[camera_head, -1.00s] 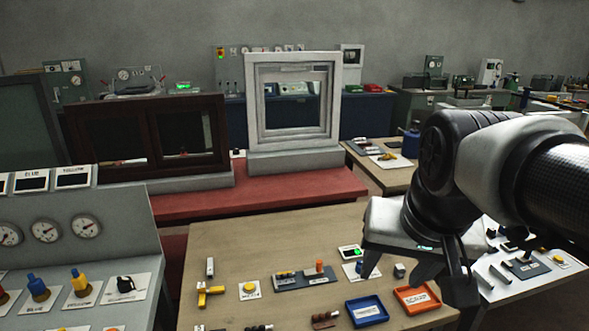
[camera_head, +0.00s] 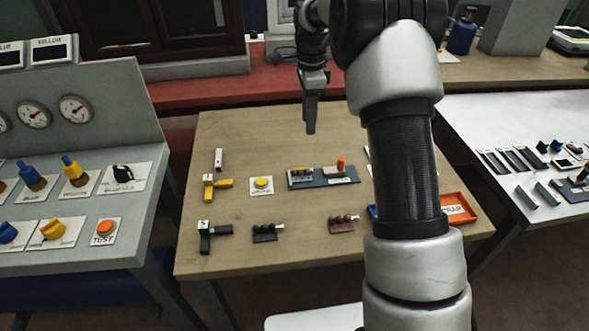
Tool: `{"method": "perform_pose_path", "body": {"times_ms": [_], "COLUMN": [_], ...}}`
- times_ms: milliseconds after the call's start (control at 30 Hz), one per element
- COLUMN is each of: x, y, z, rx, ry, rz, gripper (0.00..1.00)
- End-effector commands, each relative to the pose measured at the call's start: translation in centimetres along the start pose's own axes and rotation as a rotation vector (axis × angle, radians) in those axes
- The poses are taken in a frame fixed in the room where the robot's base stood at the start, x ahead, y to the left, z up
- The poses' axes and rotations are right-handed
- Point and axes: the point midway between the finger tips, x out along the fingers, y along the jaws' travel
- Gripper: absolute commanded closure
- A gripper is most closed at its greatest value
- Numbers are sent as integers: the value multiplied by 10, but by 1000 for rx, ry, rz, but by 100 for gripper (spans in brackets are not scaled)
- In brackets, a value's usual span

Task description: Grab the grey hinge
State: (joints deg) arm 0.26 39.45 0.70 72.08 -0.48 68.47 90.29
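A dark grey hinge-like piece (camera_head: 265,232) with a light pin end lies on the wooden table, in the front row. A similar reddish-brown piece (camera_head: 343,224) lies to its right. A grey block fixture (camera_head: 322,177) with small dark parts and an orange peg stands further back; which piece is the grey hinge is not fully clear at this size. My gripper (camera_head: 311,115) points down above the back part of the table, apart from these pieces. Its fingers are seen edge-on and overlap, so their opening does not show. Nothing is visibly held.
A yellow handle (camera_head: 219,184), a black handle (camera_head: 212,236) and a yellow button (camera_head: 262,184) lie at the left of the table (camera_head: 240,140). An orange tray (camera_head: 458,208) is at the right. My arm hides the blue tray's most part. A grey console stands left.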

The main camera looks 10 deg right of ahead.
Motion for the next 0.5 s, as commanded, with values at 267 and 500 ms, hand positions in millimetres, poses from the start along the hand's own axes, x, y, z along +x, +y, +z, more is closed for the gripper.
{"method": "perform_pose_path", "body": {"times_ms": [267, 500], "x": [60, 103], "y": [2, 2], "z": [0, -1], "rx": [-3, -2], "ry": [0, 0], "rz": [4, 2], "gripper": [64, 64]}}
